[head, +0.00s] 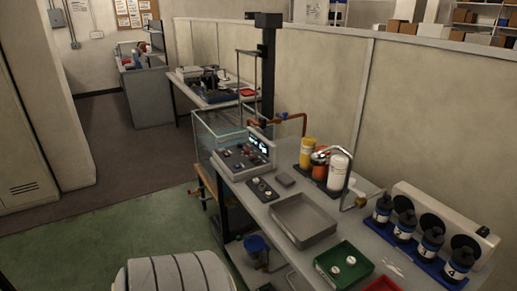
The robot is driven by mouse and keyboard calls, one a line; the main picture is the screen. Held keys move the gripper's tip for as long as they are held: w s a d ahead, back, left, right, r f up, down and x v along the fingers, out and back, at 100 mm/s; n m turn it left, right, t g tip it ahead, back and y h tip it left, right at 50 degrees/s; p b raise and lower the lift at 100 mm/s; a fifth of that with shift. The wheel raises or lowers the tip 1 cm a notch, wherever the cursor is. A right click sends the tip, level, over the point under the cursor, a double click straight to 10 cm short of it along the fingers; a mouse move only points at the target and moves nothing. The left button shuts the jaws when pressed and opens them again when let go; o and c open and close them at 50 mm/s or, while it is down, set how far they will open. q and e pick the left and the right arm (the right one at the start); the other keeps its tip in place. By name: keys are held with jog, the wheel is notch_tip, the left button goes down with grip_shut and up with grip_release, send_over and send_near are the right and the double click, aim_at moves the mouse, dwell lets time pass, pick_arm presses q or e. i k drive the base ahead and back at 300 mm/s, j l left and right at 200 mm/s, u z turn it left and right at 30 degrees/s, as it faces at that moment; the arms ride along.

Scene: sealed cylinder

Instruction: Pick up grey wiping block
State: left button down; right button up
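A small grey block (285,180), which looks like the wiping block, lies flat on the light worktop (335,237). It sits just behind the grey tray (304,220) and to the right of a small dark plate with round white pieces (262,189). Nothing covers it. Neither my left nor my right gripper is in view.
A control panel (244,157) stands left of the block. Yellow and white canisters (307,153) stand behind it, with a bent pipe nearby. A green tray (344,265) and several dark bottles (432,240) are on the right. Green floor (110,230) is open on the left.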

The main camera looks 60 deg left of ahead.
aim_at(283, 179)
jog(key=u, duration=1.85)
